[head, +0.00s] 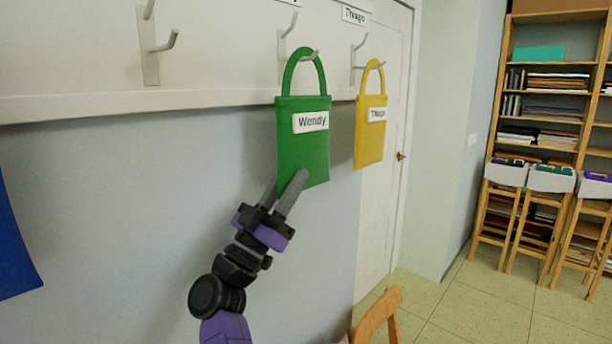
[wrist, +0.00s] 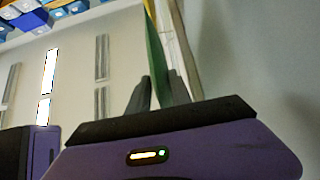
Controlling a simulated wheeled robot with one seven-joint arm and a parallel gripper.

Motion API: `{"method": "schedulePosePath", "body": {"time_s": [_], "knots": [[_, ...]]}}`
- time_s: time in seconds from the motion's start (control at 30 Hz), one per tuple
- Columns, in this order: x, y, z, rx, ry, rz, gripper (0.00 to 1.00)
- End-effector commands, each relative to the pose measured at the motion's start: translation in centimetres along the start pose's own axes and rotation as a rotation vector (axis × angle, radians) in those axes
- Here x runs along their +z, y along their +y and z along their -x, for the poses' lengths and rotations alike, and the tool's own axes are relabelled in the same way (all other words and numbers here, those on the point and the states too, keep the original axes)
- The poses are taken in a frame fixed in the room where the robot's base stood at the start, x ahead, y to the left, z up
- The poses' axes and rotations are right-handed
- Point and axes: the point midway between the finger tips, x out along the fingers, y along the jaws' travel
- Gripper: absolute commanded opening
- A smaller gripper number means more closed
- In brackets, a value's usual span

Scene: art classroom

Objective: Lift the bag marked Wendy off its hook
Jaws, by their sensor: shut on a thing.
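The green bag marked Wendy (head: 303,150) hangs upright by its loop handle at a wall hook (head: 312,55); the hook tip shows inside the loop near its top. I cannot tell whether the handle still bears on the hook. My gripper (head: 288,180) reaches up from below, with its fingers at the bag's lower edge, one finger in front and the other partly hidden. In the wrist view the green bag (wrist: 155,55) shows edge-on between the two dark fingers, which are shut on it.
A yellow bag marked Thiago (head: 368,145) hangs close on the right. An empty hook (head: 160,45) is on the left. Part of a blue object (head: 14,245) shows at the left edge. A wooden chair (head: 375,315) stands below right; shelves (head: 550,120) stand farther right.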

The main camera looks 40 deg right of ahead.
Motion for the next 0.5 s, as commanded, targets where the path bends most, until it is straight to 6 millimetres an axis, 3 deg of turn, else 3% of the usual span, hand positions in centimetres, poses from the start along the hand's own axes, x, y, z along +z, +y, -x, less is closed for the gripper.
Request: {"method": "schedulePosePath", "body": {"time_s": [0.5], "knots": [[-1.4,0.0,-1.3,0.000,0.000,-0.001,0.00]]}}
